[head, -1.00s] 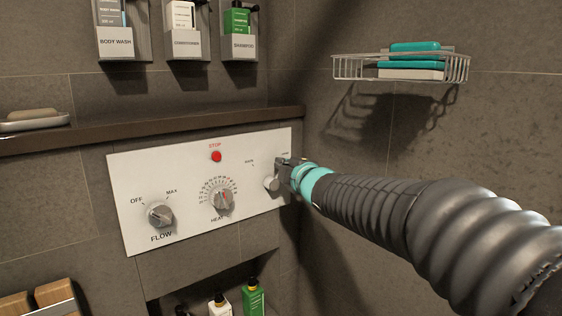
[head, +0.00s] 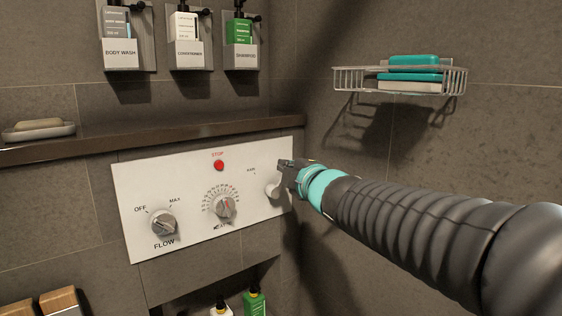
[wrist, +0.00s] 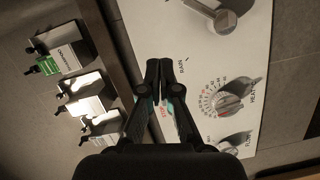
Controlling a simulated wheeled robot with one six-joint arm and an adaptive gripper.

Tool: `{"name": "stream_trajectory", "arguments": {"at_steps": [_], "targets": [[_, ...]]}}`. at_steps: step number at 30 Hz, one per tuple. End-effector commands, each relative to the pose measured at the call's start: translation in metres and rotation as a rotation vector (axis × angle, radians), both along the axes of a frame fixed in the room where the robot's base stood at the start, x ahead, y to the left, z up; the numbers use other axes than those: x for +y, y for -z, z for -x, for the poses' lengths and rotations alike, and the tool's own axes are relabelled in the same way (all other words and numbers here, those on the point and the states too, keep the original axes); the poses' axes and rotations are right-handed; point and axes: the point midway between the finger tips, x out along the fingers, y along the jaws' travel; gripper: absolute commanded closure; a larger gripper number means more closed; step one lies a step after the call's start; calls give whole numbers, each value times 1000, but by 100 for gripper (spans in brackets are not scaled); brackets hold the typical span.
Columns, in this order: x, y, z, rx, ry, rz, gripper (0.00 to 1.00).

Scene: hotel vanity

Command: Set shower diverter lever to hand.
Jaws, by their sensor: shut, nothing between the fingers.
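The shower diverter lever (head: 273,190) is at the right end of the white control panel (head: 135,217). In the head view only its pale rounded part shows, just below and left of my gripper (head: 284,165), which hides the rest. My gripper (wrist: 160,66) is shut and empty, apart from the lever in the wrist view. The HAND mark is not visible.
The heat dial (head: 225,206), flow knob (head: 163,223) and red STOP button (head: 219,165) share the panel. A stone ledge (head: 85,140) runs above it, with bottle dispensers higher up. A wire basket (head: 345,80) hangs on the right wall.

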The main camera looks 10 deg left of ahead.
Motion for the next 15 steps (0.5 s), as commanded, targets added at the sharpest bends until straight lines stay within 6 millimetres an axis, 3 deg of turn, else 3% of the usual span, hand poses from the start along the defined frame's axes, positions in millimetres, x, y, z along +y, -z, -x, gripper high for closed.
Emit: {"name": "stream_trajectory", "arguments": {"at_steps": [6, 15], "targets": [[-20, -6, 22, -2, 1, 0, 100], [-27, -6, 29, 0, 3, 0, 100]]}}
